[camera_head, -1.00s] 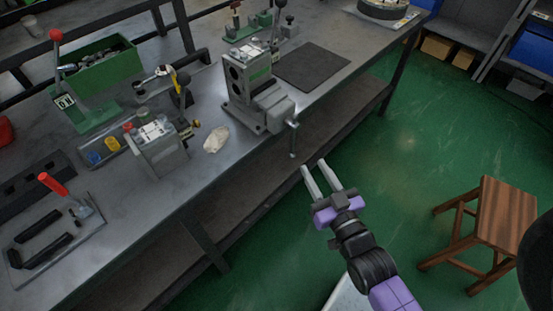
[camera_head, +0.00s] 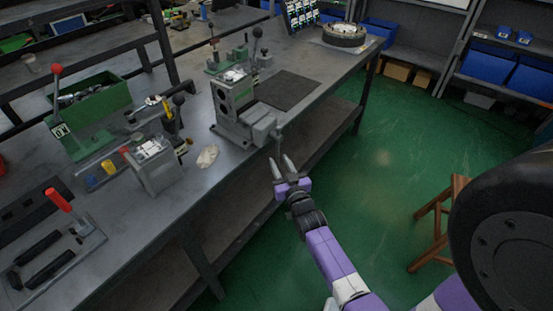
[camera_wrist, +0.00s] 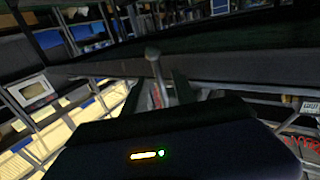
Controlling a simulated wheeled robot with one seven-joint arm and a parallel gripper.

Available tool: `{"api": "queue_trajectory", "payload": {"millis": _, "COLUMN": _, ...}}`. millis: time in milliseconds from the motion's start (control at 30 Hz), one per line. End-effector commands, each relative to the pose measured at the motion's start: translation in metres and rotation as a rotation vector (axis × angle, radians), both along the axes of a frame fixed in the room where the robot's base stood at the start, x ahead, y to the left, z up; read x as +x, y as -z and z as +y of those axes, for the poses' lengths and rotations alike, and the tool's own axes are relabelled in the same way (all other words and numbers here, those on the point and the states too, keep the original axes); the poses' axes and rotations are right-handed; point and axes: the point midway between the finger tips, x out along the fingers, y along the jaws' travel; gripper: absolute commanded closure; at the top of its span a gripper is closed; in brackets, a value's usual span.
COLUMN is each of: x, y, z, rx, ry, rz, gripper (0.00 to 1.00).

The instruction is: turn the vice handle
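The grey vice (camera_head: 228,116) stands at the front edge of the workbench in the head view, with a block in it. Its handle (camera_head: 279,143) is a thin bar at the vice's front end, over the bench edge. My gripper (camera_head: 281,162) is just below and in front of the vice, with its fingertips at the lower part of the handle. In the wrist view the handle (camera_wrist: 154,62) shows a round knob and a bar running down between the two spread fingers of my gripper (camera_wrist: 158,88). The gripper is open. Contact with the bar cannot be told.
A pale cloth-like lump (camera_head: 207,157) and a small grey fixture (camera_head: 155,168) lie left of the vice on the workbench (camera_head: 120,215). A dark mat (camera_head: 287,90) lies right of it. A wooden stool (camera_head: 437,225) stands on the green floor, which is otherwise clear beside the bench.

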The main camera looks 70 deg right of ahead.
Motion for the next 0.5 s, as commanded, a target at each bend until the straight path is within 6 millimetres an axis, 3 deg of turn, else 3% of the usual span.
{"api": "queue_trajectory", "payload": {"millis": 200, "x": 0.015, "y": 0.0, "z": -0.017, "rx": 0.0, "ry": 0.001, "rz": 0.0, "gripper": 0.67}}
{"api": "queue_trajectory", "payload": {"millis": 500, "x": 0.018, "y": 0.0, "z": -0.019, "rx": 0.0, "ry": 0.0, "rz": 0.0, "gripper": 0.67}}
